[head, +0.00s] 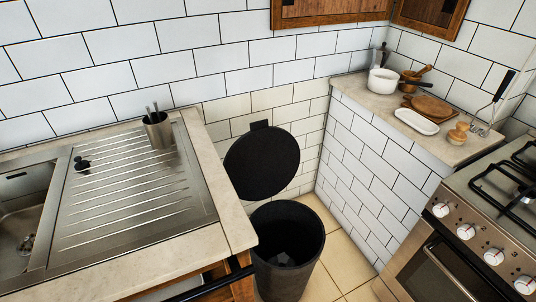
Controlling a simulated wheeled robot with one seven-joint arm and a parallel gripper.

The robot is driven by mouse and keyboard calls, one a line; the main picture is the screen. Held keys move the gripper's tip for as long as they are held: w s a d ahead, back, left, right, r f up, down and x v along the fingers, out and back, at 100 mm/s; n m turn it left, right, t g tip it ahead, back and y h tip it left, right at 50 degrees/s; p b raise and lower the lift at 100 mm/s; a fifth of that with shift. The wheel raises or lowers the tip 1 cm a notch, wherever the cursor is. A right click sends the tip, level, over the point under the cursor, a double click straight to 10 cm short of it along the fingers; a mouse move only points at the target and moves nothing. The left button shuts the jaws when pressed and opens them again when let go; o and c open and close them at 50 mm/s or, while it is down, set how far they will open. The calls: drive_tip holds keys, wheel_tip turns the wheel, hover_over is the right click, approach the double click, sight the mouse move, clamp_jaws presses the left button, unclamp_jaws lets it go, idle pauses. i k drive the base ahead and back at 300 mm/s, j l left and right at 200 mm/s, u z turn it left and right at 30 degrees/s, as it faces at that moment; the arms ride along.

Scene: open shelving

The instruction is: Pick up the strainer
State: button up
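A small black knobbed piece (82,163), which looks like a sink strainer or plug, sits on the ribbed steel drainboard (135,205) near its left edge, beside the sink basin. A round metal drain fitting (28,243) shows at the bottom of the sink basin (22,210), which is cut off by the left edge; I cannot tell whether it holds a strainer of its own. My gripper is not in view.
A metal cup with utensils (158,130) stands at the drainboard's back. A black bin (287,255) with its lid (262,162) raised stands right of the counter. A white pot (382,82), boards (428,107) and a stove (500,200) are at right. The drainboard is mostly clear.

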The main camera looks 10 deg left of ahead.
sight(26, 246)
drive_tip(key=u, duration=1.85)
drive_tip(key=i+j+z, duration=0.3)
drive_tip(key=j, duration=0.4)
drive_tip(key=i+j+z, duration=0.15)
drive_tip(key=i+j, duration=0.15)
drive_tip(key=i+j+z, duration=0.15)
drive_tip(key=j, duration=0.3)
drive_tip(key=i+j+z, duration=0.15)
drive_tip(key=j, duration=0.25)
drive_tip(key=i+j+z, duration=0.15)
drive_tip(key=j, duration=0.25)
drive_tip(key=k+j+z, duration=0.2)
drive_tip(key=j, duration=0.15)
drive_tip(key=k+j+z, duration=0.15)
drive_tip(key=j, duration=0.2)
drive_tip(key=i+l+u, duration=0.15)
drive_tip(key=i+u, duration=0.1)
drive_tip(key=i, duration=0.2)
